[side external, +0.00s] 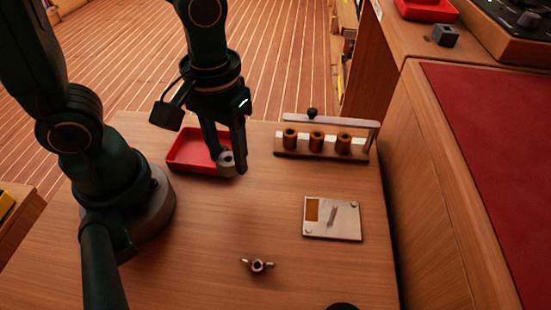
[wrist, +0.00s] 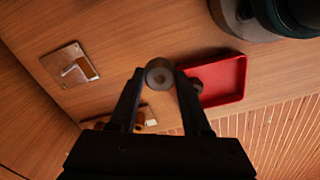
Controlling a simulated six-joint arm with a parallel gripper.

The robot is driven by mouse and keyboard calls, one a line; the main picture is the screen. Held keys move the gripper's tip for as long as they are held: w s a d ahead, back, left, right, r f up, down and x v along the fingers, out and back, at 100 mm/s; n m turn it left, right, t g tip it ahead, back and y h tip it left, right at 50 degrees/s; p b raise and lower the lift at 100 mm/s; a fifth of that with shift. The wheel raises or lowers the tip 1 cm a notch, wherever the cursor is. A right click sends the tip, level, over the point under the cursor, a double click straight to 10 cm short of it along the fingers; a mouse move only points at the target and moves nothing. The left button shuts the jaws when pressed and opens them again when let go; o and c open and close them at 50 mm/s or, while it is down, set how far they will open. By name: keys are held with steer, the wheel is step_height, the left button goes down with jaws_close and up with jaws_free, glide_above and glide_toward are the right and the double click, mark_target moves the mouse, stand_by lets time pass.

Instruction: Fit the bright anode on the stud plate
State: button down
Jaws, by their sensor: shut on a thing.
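My gripper (side external: 229,166) is shut on a grey, ring-like anode (side external: 226,157) with a dark hole through it. It is held at the front right corner of the red tray; the side view does not settle its height. In the wrist view the anode (wrist: 159,67) sits between the fingertips, hole facing the camera. The stud plate (side external: 346,227) lies flat on the bench to the right, with an upright stud and a brown patch. It also shows at upper left in the wrist view (wrist: 76,53). A wing nut (side external: 257,266) lies on the bench towards the front.
The red tray (side external: 180,162) holds a dark round piece (wrist: 197,86), partly hidden by a finger. A rack (side external: 281,152) with three brown cylinders under a bar stands at the back right. The bench between tray and plate is clear. A dark object (side external: 342,306) is cut off below.

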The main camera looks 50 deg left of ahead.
steer(key=a+r, duration=0.4)
steer(key=a, duration=0.3)
steer(key=w+r, duration=0.2)
steer(key=w, duration=0.3)
steer(key=m, duration=0.6)
glide_above(335, 207)
step_height(335, 207, down, 4)
steer(key=shift+w+a+r, duration=0.1)
steer(key=shift+w, duration=0.05)
steer(key=shift+f, duration=2.35)
steer(key=shift+f, duration=0.25)
steer(key=shift+f, duration=1.1)
